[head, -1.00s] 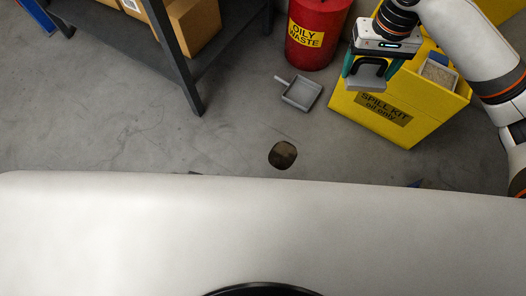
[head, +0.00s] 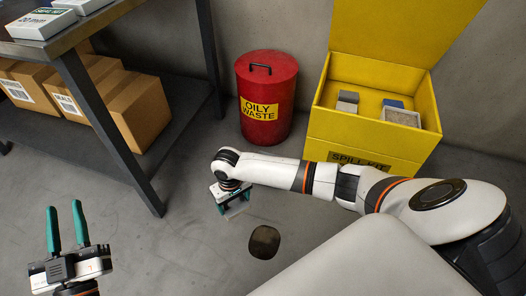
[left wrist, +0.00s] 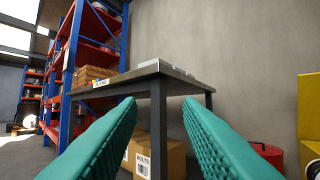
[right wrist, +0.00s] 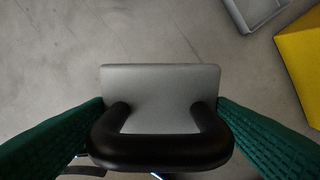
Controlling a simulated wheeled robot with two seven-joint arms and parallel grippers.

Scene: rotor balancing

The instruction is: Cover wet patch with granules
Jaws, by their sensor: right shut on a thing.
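The wet patch (head: 264,241) is a small dark, rounded spot on the grey floor. My right gripper (head: 234,212) is just to its upper left in the head view, pointing down. It is shut on the black loop handle (right wrist: 160,150) of a grey flat-faced tool (right wrist: 160,90). Whether the tool touches the floor or carries granules I cannot tell. A tub of pale granules (head: 402,117) stands in the open yellow spill kit box (head: 375,137). My left gripper (head: 66,220) is open and empty, fingers up, at the left.
A red oily waste bin (head: 266,90) stands left of the spill kit. A dark bench (head: 115,140) with cartons (head: 130,110) is at the left. Grey blocks (head: 347,100) sit in the kit. A grey pan (right wrist: 245,14) edges into the right wrist view. Floor left of the patch is clear.

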